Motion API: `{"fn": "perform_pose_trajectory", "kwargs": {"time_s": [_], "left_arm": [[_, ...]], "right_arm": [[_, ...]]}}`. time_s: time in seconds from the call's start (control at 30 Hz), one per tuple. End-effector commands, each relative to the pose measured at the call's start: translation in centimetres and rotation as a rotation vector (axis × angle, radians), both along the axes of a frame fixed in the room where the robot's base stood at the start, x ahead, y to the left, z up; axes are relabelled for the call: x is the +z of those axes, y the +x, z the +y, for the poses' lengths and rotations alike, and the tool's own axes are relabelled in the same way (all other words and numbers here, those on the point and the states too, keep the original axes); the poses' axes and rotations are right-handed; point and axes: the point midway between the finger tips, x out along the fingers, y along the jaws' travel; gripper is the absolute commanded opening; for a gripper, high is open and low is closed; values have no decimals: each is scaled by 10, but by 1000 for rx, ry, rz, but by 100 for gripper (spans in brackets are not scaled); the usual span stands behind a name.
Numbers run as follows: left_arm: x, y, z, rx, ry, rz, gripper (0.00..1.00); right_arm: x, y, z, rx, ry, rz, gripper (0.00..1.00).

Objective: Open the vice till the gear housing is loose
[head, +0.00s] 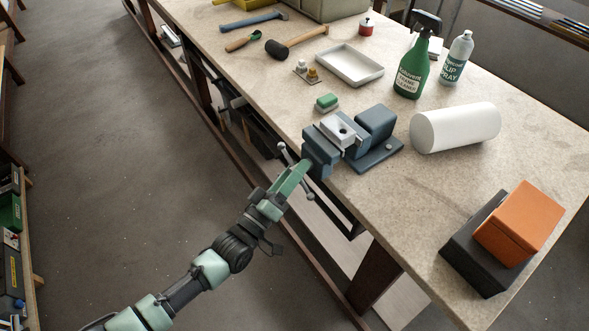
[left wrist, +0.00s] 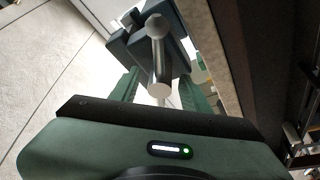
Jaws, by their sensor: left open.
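The blue-grey vice (head: 321,151) stands at the near left edge of the bench. The gear housing (head: 338,129), a light grey block with a dark hole on top, sits between its jaws. The vice handle (head: 283,147) is a thin bar with ball ends in front of the vice, partly hidden by my gripper. My left gripper (head: 297,174) is open at the handle. In the left wrist view the handle (left wrist: 158,58) runs between the two spread fingers (left wrist: 158,90), with no clear grip on it. My right gripper is in neither view.
A green sponge (head: 327,102) lies just behind the vice. A white roll (head: 455,127) lies to its right, with a green spray bottle (head: 411,70) farther back. An orange box (head: 519,222) sits on a dark case (head: 470,250) at the near right. The bench between is clear.

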Motion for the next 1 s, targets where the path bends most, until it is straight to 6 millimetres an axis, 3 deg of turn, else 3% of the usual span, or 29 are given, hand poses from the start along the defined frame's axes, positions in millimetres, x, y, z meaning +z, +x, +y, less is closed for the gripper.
{"fn": "perform_pose_trajectory", "kwargs": {"time_s": [0.17,0.33,1.0], "left_arm": [[0,0,0,-1,1,0,47],[-1,0,0,-1,1,0,0],[-1,0,0,0,1,1,0]], "right_arm": [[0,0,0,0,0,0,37],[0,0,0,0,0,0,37],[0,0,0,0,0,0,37]]}}
